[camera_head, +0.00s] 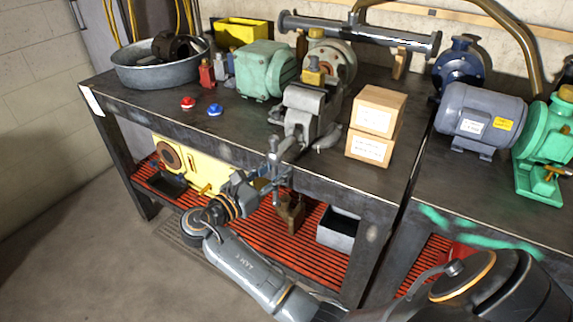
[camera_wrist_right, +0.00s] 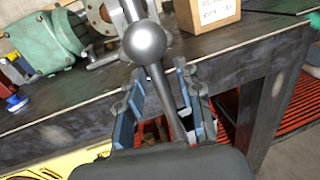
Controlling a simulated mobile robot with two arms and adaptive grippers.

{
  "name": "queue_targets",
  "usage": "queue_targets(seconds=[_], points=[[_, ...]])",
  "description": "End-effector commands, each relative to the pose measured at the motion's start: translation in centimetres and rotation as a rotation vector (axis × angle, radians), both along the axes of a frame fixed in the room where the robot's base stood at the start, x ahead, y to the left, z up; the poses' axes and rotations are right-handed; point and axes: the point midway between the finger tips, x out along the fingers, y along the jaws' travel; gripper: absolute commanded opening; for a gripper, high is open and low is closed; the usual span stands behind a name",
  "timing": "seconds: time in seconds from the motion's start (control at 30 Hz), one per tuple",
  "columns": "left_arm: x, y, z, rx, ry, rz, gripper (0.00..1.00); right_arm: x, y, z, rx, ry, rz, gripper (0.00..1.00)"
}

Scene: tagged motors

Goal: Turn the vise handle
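The grey vise (camera_head: 308,105) is mounted at the front edge of the dark workbench. Its handle (camera_head: 274,160), a thin bar with ball ends, hangs at the front. In the right wrist view the handle's grey ball (camera_wrist_right: 145,42) is large, and its bar (camera_wrist_right: 158,85) runs down between my fingers. My right gripper (camera_head: 262,184) is at the handle, just in front of the bench edge. In the right wrist view, its blue-padded fingers (camera_wrist_right: 158,95) are apart on either side of the bar, with a visible gap. My left gripper is not in view.
Two stacked cardboard boxes (camera_head: 377,111) stand right of the vise. A green motor (camera_head: 265,70), a metal basin (camera_head: 160,68) and red and blue buttons (camera_head: 215,109) are to its left. A red slatted shelf (camera_head: 255,228) lies below. Floor at left is free.

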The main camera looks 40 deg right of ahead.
Motion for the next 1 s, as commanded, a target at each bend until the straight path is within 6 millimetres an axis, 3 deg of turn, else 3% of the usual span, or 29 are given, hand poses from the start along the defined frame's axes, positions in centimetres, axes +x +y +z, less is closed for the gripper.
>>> queue_targets(seconds=[0.37,0.53,0.57,1.0], points=[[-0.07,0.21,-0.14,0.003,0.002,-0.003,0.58,-0.11,0.26,0.0,0.0,0.001,0.0,0.35],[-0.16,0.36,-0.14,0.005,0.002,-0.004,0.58,-0.11,0.24,0.0,0.0,0.001,0.0,0.03],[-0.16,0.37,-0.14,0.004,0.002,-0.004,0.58,-0.11,0.24,0.0,0.0,0.001,0.0,0.0],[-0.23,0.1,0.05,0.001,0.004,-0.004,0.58,-0.06,-0.2,0.02,0.008,-0.016,-0.001,0.0]])
